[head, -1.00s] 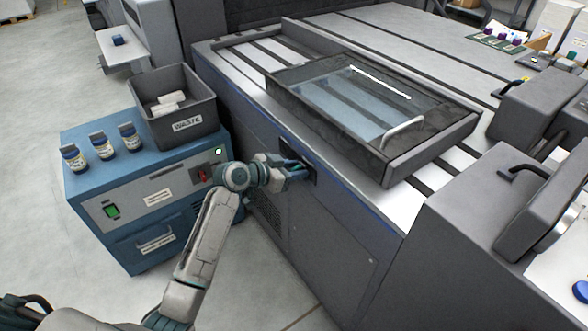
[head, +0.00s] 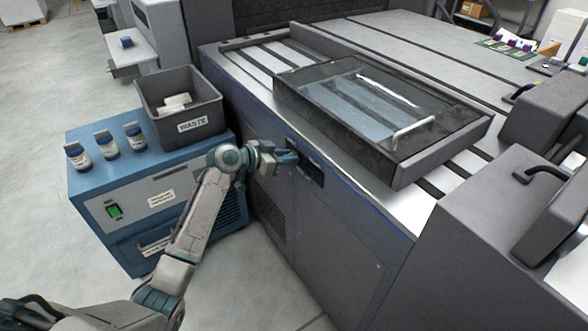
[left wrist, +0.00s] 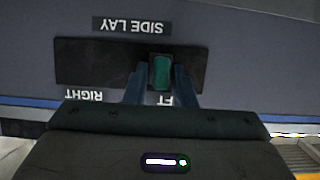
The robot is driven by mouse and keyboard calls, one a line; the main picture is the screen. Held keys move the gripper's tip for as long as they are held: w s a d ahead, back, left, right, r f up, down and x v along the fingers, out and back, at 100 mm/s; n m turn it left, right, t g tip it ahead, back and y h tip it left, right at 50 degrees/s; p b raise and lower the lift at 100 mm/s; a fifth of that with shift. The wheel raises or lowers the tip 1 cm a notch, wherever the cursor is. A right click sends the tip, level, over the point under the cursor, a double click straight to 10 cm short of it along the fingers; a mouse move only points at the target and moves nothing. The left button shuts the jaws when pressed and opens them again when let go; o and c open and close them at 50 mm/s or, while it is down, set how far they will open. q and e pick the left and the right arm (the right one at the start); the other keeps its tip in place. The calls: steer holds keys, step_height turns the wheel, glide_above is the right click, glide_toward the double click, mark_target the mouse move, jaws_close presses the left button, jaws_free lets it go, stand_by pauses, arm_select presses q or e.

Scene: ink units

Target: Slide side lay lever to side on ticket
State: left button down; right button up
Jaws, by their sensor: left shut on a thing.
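The side lay lever (left wrist: 161,72) is a small green knob in a dark slot panel (left wrist: 92,62). The panel is labelled SIDE LAY, RIGHT and, partly hidden, a word ending in FT; the lettering is upside down in the left wrist view. My left gripper (head: 287,157) is shut on the lever, with one finger on each side. The lever sits at the end of the slot by the FT word, away from RIGHT. In the head view the panel (head: 311,172) shows to the right of the gripper. No ticket can be made out. My right gripper is out of view.
A blue cabinet (head: 185,187) beside the press carries a WASTE bin (head: 195,122) and several ink bottles (head: 107,143). A framed glass cover (head: 400,170) lies on the press top. A grey housing (head: 480,235) stands at the right.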

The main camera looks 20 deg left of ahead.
arm_select(q)
steer(key=shift+w+a+r, duration=0.1)
steer(key=c, duration=1.4)
jaws_free()
steer(key=shift+a, duration=0.1)
steer(key=shift+c, duration=0.2)
steer(key=v, duration=1)
steer(key=shift+s+a+r, duration=0.15)
steer(key=shift+s+a, duration=0.05)
steer(key=shift+s, duration=0.1)
